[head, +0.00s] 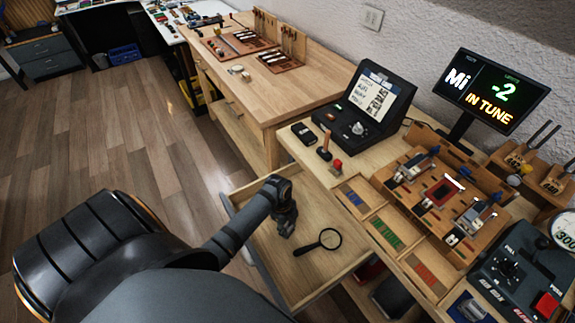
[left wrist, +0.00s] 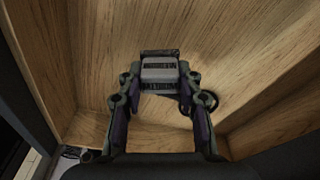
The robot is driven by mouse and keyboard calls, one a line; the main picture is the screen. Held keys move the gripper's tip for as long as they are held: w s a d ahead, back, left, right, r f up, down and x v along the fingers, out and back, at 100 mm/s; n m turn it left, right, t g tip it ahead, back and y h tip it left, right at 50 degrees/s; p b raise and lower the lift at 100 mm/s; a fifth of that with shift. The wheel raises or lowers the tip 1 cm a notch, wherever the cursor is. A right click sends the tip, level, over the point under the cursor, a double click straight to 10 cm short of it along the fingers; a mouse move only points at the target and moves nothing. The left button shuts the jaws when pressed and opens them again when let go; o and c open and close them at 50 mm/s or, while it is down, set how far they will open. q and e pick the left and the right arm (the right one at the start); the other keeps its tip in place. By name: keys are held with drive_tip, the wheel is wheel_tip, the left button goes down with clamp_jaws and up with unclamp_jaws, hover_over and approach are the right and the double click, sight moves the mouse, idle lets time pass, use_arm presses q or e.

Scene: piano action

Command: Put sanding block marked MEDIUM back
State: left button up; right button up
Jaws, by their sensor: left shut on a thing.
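My left gripper (head: 286,224) reaches down into the open wooden drawer (head: 262,258). In the left wrist view its two fingers (left wrist: 160,80) are shut on a small grey block (left wrist: 160,69) with dark bands, taken to be the sanding block. No marking on it can be read. The block is held over the drawer floor; I cannot tell whether it touches it. In the head view the gripper hides the block. My right gripper is in neither view.
A magnifying glass (head: 322,243) lies in the drawer, right of my left gripper. The bench above holds compartments with blue, green and red pieces (head: 385,233), a wooden rack (head: 440,190), a black case (head: 362,108) and a tuner screen (head: 492,90). The drawer walls surround the gripper.

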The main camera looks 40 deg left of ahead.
sight(288, 231)
use_arm(q)
drive_tip(key=shift+w+a+f, duration=0.1)
drive_tip(key=shift+w+f, duration=0.1)
drive_tip(key=shift+f, duration=1.6)
drive_tip(key=shift+f+b, duration=0.15)
drive_tip(key=shift+b, duration=0.15)
drive_tip(key=o, duration=1.1)
drive_tip(key=r, duration=0.4)
drive_tip(key=a+r, duration=0.1)
drive_tip(key=r, duration=0.3)
drive_tip(key=r+p, duration=0.1)
drive_tip(key=r, duration=0.3)
drive_tip(key=shift+a+r, duration=0.15)
drive_tip(key=shift+a, duration=0.25)
